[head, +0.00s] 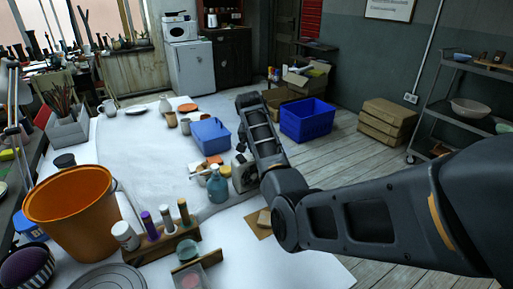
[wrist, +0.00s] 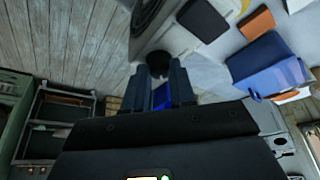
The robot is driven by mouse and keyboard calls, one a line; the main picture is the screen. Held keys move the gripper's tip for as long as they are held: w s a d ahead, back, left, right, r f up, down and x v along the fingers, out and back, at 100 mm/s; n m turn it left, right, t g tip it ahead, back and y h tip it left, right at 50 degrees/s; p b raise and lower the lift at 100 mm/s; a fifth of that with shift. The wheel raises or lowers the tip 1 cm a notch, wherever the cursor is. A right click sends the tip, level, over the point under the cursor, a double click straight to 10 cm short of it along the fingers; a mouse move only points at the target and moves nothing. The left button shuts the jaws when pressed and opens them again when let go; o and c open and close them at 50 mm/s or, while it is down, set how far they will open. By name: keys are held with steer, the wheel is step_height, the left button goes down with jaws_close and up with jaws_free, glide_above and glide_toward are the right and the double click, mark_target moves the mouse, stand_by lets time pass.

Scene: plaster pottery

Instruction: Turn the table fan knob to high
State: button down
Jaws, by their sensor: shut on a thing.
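The table fan (head: 243,172) stands on the white table in the head view, grey and partly hidden behind my arm. In the wrist view its grey round part (wrist: 150,14) shows at the top edge. A dark round knob (wrist: 158,58) sits just below it. My gripper (wrist: 159,72) has its two dark fingers at the knob, one on each side, and is shut on it. The knob's markings and setting cannot be read. In the head view my arm mostly hides the gripper and the knob.
A blue box (head: 210,136) stands behind the fan and a teal bottle (head: 217,185) close to its left. An orange bucket (head: 72,199) and a wooden rack of bottles (head: 163,240) stand at the front left. A blue crate (head: 307,119) is on the floor.

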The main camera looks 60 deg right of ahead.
stand_by(0.3)
steer(key=c, duration=0.9)
jaws_free()
steer(key=shift+b+v, duration=0.55)
steer(key=shift+v, duration=3.4)
